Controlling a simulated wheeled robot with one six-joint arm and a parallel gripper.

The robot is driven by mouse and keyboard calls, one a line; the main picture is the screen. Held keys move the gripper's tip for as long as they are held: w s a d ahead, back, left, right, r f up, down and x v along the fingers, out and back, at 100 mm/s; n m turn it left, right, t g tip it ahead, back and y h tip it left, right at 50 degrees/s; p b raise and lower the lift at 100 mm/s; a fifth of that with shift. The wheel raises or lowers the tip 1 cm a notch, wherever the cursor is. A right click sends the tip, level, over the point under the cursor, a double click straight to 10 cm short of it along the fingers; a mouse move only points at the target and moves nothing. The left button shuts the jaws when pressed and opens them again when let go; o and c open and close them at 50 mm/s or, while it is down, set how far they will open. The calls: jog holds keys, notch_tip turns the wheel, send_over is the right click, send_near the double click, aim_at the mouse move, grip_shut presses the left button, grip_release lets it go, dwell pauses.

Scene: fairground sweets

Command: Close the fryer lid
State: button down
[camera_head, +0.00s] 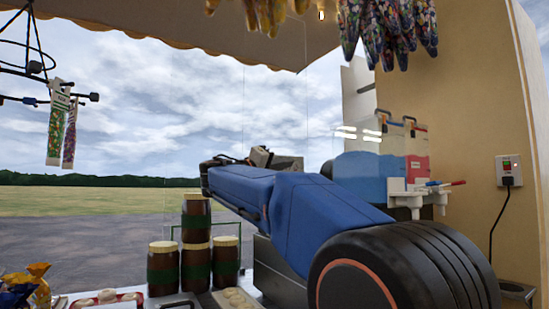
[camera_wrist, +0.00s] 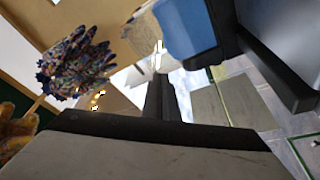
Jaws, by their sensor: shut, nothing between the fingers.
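My gripper (camera_wrist: 160,88) shows in the wrist view as two dark fingers pressed together, with nothing between them. In the head view my blue arm reaches across the middle and largely hides the gripper. A grey metal box (camera_head: 276,276), which looks like the fryer, stands below the arm and is partly covered by it. I cannot clearly make out its lid or how far it is open. Grey panels (camera_wrist: 210,106) lie beyond the fingers on the right in the wrist view; I cannot tell whether one is the lid.
Brown jars with cream lids (camera_head: 195,262) are stacked left of the metal box. A blue-and-clear drink machine (camera_head: 360,178) stands behind the arm. A wall socket (camera_head: 509,170) is on the right. Colourful bags (camera_head: 387,30) hang overhead. A red tray (camera_head: 107,299) is at front left.

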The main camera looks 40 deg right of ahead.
jog(key=s+a+f+m+g, duration=0.1)
jog(key=s+f, duration=0.3)
jog(key=f, duration=0.4)
jog(key=s+a+f+m+g, duration=0.1)
jog(key=s+f+m, duration=0.3)
jog(key=f, duration=0.3)
jog(key=s+a+f+m+g+h, duration=0.1)
jog(key=s+f+m, duration=0.1)
jog(key=s+f, duration=0.3)
notch_tip(320, 180, down, 4)
jog(key=shift+r+m, duration=0.15)
jog(key=shift+m, duration=0.25)
notch_tip(320, 180, up, 5)
jog(key=w+v, duration=0.1)
jog(key=v, duration=0.9)
jog(key=shift+w, duration=0.15)
